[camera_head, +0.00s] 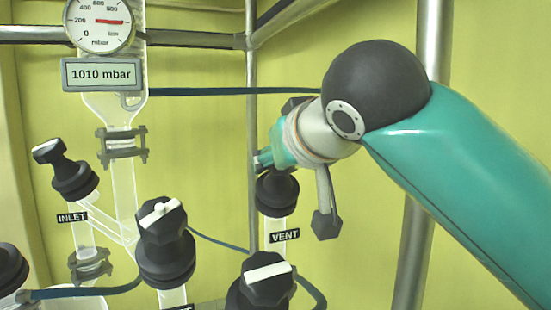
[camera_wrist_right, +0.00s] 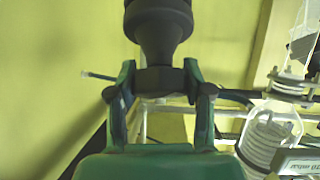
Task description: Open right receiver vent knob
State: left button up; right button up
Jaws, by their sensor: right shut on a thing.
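The black vent valve (camera_head: 278,193) stands on a glass neck above a VENT label (camera_head: 285,236) in the head view. My right gripper (camera_head: 264,160) comes in from the right at the top of this valve and covers its knob there. In the right wrist view the dark knob (camera_wrist_right: 160,80) sits between the two green fingers of my right gripper (camera_wrist_right: 162,88), which are shut on it. The valve's wider dark body (camera_wrist_right: 160,25) shows beyond the fingers. The knob's pointer mark is hidden, so I cannot tell its angle. My left gripper is not in view.
A black INLET knob (camera_head: 70,172) stands at the left. Two black knobs with white bars, one in the middle (camera_head: 163,240) and one lower (camera_head: 266,282), stand near the vent valve. A display (camera_head: 101,74) reads 1010 mbar. A metal post (camera_head: 418,240) is behind my right arm.

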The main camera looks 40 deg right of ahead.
jog(key=n, duration=0.1)
jog(key=n+y+p, duration=0.1)
jog(key=n+y, duration=0.1)
jog(key=shift+r+n+p, duration=0.25)
jog(key=shift+n+p, duration=0.1)
jog(key=shift+n, duration=0.05)
jog(key=shift+f+n+y+p, duration=0.1)
jog(key=shift+n+y+p, duration=0.45)
jog(key=shift+n+y, duration=0.45)
jog(key=o, duration=1.2)
jog(key=shift+w+a+f, duration=0.1)
jog(key=shift+w, duration=0.1)
jog(key=shift+s, duration=0.1)
jog(key=shift+s, duration=0.1)
